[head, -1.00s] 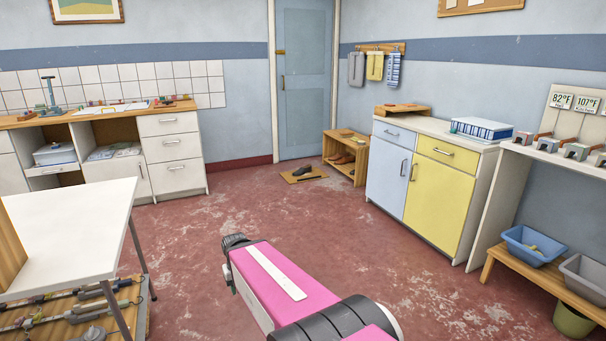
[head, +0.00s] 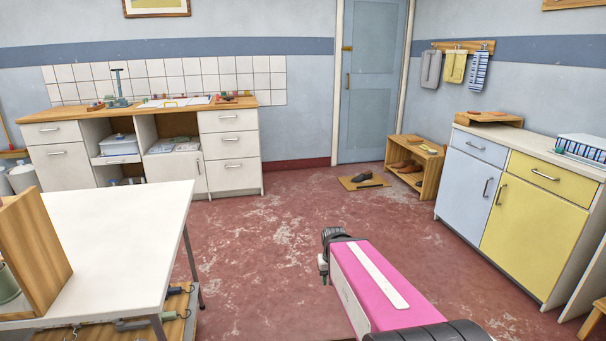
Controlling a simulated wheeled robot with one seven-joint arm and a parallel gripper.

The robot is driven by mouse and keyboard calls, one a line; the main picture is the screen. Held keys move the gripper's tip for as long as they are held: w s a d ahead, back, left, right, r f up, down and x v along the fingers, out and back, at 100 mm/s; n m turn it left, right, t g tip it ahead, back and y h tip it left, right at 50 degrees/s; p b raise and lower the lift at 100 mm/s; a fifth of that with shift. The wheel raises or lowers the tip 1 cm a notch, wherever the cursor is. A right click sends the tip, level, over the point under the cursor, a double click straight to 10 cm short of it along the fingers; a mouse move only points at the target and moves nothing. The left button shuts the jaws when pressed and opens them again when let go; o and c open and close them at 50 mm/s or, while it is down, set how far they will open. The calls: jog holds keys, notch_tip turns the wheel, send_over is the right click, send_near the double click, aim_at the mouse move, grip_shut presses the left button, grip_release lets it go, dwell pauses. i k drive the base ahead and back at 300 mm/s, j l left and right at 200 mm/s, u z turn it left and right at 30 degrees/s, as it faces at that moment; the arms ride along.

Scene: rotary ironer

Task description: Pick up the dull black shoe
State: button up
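A dark shoe (head: 362,177) lies on a flat tan mat (head: 355,183) on the floor in front of the blue door. It looks black and dull, but it is small at this distance. A thin dark item (head: 370,185) lies beside it on the mat. Brown shoes (head: 405,166) sit in the wooden rack to the right of the mat. My pink arm reaches in from the bottom right, well short of the shoe. The dark end of the arm shows, but the gripper's fingers cannot be made out.
The red floor between me and the mat is clear. A white table (head: 120,235) stands at the left front. A blue and yellow cabinet (head: 535,221) stands at the right, the wooden rack (head: 432,175) behind it. A drawer counter (head: 232,160) lines the back wall.

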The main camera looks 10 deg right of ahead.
aim_at(361, 178)
jog(key=i+z, duration=0.3)
jog(key=i, duration=2.65)
jog(key=i+z, duration=0.1)
jog(key=i, duration=0.95)
jog(key=i+j, duration=0.15)
jog(key=i, duration=0.95)
